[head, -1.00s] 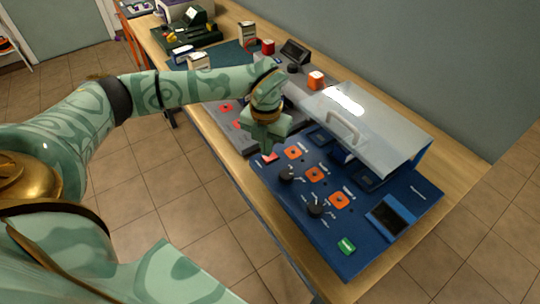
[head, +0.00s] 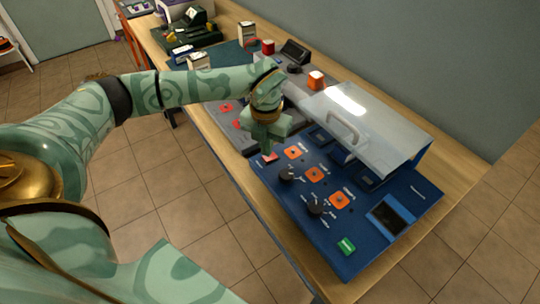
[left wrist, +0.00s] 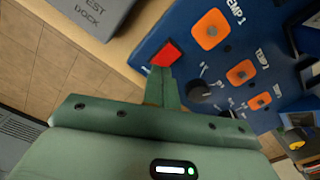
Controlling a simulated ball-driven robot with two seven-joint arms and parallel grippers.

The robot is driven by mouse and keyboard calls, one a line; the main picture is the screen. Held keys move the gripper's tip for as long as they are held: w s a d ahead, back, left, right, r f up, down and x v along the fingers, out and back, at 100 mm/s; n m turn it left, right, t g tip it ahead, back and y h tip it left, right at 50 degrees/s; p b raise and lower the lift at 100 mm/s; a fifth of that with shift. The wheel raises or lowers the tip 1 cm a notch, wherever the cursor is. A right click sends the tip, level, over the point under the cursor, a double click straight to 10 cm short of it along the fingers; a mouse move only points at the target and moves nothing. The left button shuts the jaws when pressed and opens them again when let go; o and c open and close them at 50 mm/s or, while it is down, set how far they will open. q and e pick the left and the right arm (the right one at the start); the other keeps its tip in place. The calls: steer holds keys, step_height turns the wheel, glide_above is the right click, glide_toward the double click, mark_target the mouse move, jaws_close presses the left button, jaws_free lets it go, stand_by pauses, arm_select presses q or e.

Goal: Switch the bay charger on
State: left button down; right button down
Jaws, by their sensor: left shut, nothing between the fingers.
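The button also shows in the left wrist view (left wrist: 166,53). The panel has orange square controls (head: 315,174), black knobs (head: 315,207), a green button (head: 346,246) and a dark display (head: 390,216). My left gripper (head: 267,149) is shut and empty, its fingertips (left wrist: 160,72) pointing down right by the red button. I cannot tell whether they touch it. My right gripper is not in view.
A clear cover with a handle (head: 345,128) sits over the back of the unit. A grey box (left wrist: 95,15) marked TEST DOCK lies beside it. Red and orange-topped items (head: 316,80) and other gear stand behind on the bench. The tiled floor (head: 175,220) is open in front.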

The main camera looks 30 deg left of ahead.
arm_select(q)
steer(key=shift+f+b, duration=0.4)
steer(key=shift+f, duration=0.55)
stand_by(0.5)
steer(key=shift+s+r, duration=0.1)
steer(key=shift+r+p, duration=0.65)
steer(key=shift+p, duration=0.1)
step_height(320, 180, up, 6)
steer(key=p, duration=0.5)
steer(key=shift+f, duration=0.15)
steer(key=shift+f, duration=0.1)
